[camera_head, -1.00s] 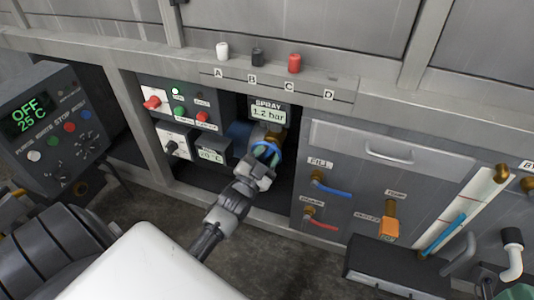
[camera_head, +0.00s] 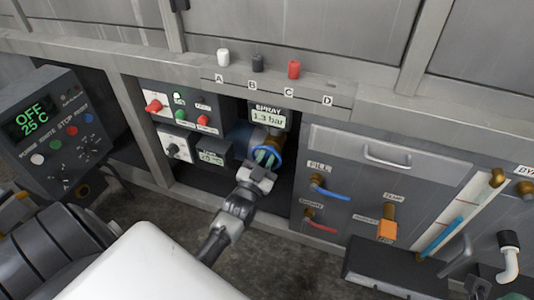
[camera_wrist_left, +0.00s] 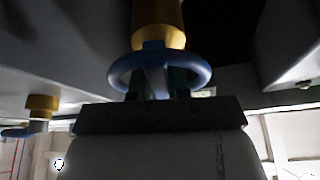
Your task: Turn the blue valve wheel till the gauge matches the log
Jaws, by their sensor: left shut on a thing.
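The blue valve wheel (camera_head: 267,156) sits on a brass stem below the spray gauge, in the recess of the machine. It also shows in the left wrist view (camera_wrist_left: 199,72), with the brass stem (camera_wrist_left: 160,22) above it. The spray gauge (camera_head: 268,117) reads 1.3 bar. My left gripper (camera_head: 263,164) is shut on the wheel; its fingers reach in at the rim and spokes. The fingertips are partly hidden by the wheel. The log is not recognisable in these frames. My right gripper is not in view.
Left of the wheel are a switch panel (camera_head: 178,113) and a small display box (camera_head: 212,152). A blue fill lever (camera_head: 333,194) and an orange-brass valve (camera_head: 387,228) are on the right. A control box (camera_head: 52,125) reads OFF, 25 C. White, black and red knobs stand above.

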